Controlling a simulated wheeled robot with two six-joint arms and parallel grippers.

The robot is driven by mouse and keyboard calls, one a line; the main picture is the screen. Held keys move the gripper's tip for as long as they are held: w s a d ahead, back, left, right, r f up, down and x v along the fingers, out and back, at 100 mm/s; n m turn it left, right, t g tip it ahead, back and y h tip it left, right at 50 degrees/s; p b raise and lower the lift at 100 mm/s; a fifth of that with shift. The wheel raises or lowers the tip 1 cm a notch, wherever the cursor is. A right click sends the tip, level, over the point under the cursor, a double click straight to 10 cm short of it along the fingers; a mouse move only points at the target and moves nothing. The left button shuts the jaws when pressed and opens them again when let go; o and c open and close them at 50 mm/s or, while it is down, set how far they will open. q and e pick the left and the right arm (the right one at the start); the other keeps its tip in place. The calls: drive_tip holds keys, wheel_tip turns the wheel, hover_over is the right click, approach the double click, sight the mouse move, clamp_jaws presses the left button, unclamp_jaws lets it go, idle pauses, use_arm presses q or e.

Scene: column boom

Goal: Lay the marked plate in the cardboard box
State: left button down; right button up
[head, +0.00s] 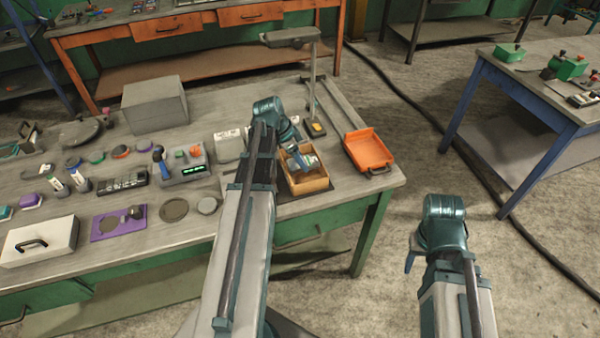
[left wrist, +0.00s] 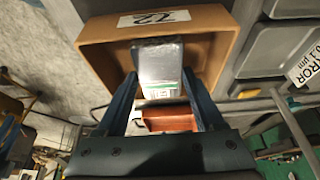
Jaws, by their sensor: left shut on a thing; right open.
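The cardboard box (head: 308,186) is open-topped and stands near the right end of the bench. In the left wrist view the box (left wrist: 95,58) shows a white label with dark characters. My left gripper (head: 302,158) is over the box's opening. It is shut on the marked plate (left wrist: 158,62), a grey plate with a green and white mark at its near end. In the head view the plate (head: 310,163) is partly hidden by the gripper. I cannot tell whether it touches the box floor. My right gripper (head: 411,260) is open and empty, off the bench to the right.
An orange tray (head: 368,150) stands right of the box. A lamp stand (head: 313,85) rises behind it. A grey block (head: 154,105), a purple mat (head: 118,223) and several small devices cover the bench to the left. A blue-legged table (head: 535,120) is at the right, with open floor between.

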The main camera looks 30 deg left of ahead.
use_arm(q)
wheel_tip(320, 180, down, 4)
drive_tip(key=b, duration=0.3)
drive_tip(key=shift+b, duration=0.4)
drive_tip(key=shift+r, duration=0.2)
drive_tip(key=shift+f, duration=0.1)
unclamp_jaws()
